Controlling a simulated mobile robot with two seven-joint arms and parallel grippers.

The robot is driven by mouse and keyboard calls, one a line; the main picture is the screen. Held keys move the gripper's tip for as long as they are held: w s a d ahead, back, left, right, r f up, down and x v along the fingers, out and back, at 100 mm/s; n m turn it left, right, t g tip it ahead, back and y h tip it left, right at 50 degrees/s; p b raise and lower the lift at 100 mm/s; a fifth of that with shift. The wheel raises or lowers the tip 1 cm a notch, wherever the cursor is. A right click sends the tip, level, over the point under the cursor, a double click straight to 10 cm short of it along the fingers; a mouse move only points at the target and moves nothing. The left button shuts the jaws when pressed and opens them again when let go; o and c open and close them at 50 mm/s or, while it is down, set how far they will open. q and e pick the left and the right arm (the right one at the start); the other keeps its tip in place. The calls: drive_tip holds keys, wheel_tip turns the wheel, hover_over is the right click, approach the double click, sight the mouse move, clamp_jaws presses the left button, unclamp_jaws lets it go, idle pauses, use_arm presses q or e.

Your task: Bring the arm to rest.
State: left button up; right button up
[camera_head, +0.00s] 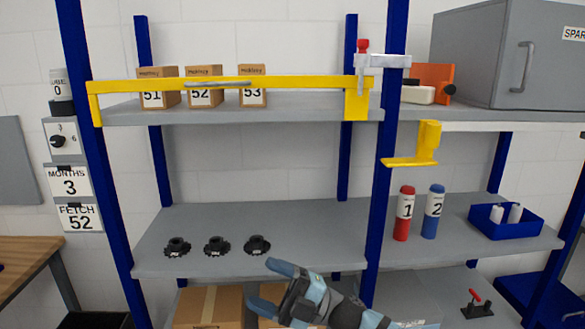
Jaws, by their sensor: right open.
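My right gripper (277,283) is low in the middle of the head view, in front of the lower shelf's front edge. Its fingers are apart and I see nothing between them. Its arm comes in from the lower right. My left gripper is not in the view.
A blue-posted rack holds an upper shelf (300,112) with boxes 51, 52 and 53 behind a yellow bar (300,84). The lower shelf (310,225) carries several black parts (215,245). Red (403,225) and blue (431,222) cylinders and a blue bin (540,240) stand right. Cardboard boxes (205,308) sit below.

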drive_tip(key=s+d+f+m+t+h, duration=0.4)
drive_tip(key=d+f+m+t+h, duration=0.3)
drive_tip(key=f+m, duration=0.45)
drive_tip(key=s+d+f+m+t+h, duration=0.3)
drive_tip(key=d+f+m+t+h, duration=0.45)
drive_tip(key=f+m, duration=0.4)
drive_tip(key=s+d+f+m+g+h, duration=0.2)
drive_tip(key=s+d+f+m, duration=0.1)
drive_tip(key=s+d+f, duration=0.2)
drive_tip(key=s+d+f+m+g+h, duration=0.3)
drive_tip(key=s+d+f, duration=0.2)
drive_tip(key=s+f, duration=0.4)
drive_tip(key=s, duration=0.2)
drive_tip(key=shift+s+h, duration=0.3)
drive_tip(key=shift+h, duration=0.05)
drive_tip(key=shift+d, duration=0.1)
